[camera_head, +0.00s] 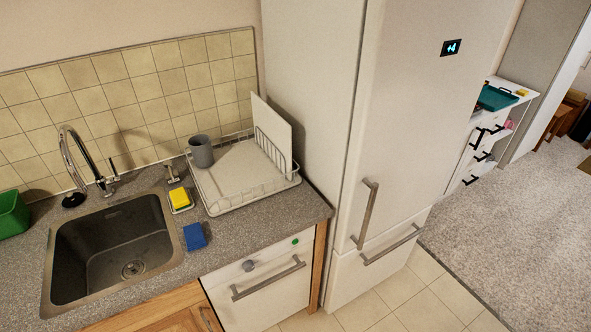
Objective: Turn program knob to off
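The program knob (249,265) is a small round grey knob on the white front panel of the dishwasher (262,298), below the counter. A small green button or light (295,241) sits on the same panel, to the knob's right. A grey bar handle (268,278) runs across the dishwasher front below them. The knob is too small to tell which setting it points to. Neither of my grippers shows in the head view.
The speckled counter (225,233) overhangs the dishwasher and holds a sink (110,250), a blue sponge (195,236) and a dish rack (291,183). A tall white fridge (410,120) stands to the right. The tiled floor (400,300) in front of it is clear.

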